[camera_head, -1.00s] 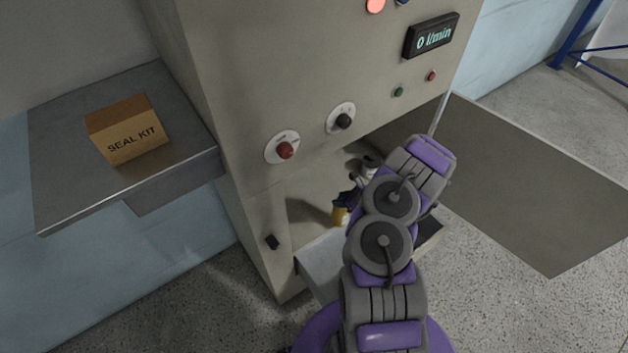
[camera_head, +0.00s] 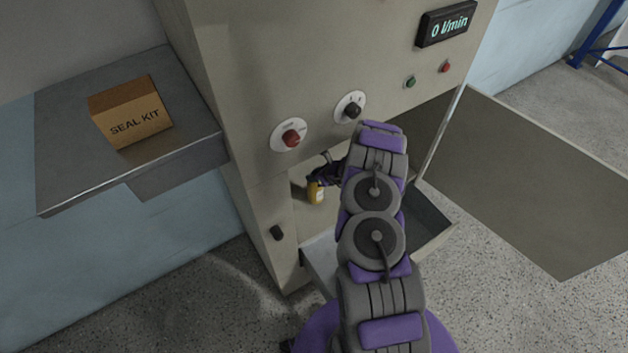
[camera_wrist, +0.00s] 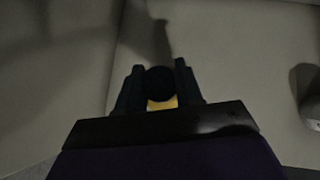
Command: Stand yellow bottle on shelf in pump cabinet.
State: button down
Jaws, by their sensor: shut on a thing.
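The yellow bottle (camera_head: 316,191) is inside the open lower compartment of the pump cabinet (camera_head: 300,60), near its left side. My gripper (camera_head: 321,178) is around its upper part, and the bottle looks upright. In the wrist view my gripper (camera_wrist: 160,88) is shut on the bottle (camera_wrist: 162,104), with its dark round cap between the two fingers. The shelf (camera_head: 307,214) shows as a pale surface under the bottle. I cannot tell whether the bottle's base touches it. My arm hides the right part of the compartment.
A pulled-out tray or drawer (camera_head: 432,222) is below the opening. An open door panel (camera_head: 540,190) extends right. A steel side table (camera_head: 75,150) holds a SEAL KIT box (camera_head: 130,113).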

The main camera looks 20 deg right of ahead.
jog(key=shift+w+a, duration=0.25)
jog(key=shift+a, duration=0.05)
jog(key=shift+a+f, duration=0.15)
jog(key=shift+f, duration=0.15)
jog(key=f, duration=0.2)
jog(key=shift+s+a+f+b, duration=0.1)
jog(key=shift+a+f+b, duration=0.15)
jog(key=shift+f+b, duration=0.15)
jog(key=shift+d, duration=0.2)
jog(key=c, duration=1)
grip_release()
jog(key=shift+d, duration=0.2)
jog(key=shift+c, duration=0.2)
jog(key=shift+o, duration=1.4)
jog(key=shift+a, duration=0.25)
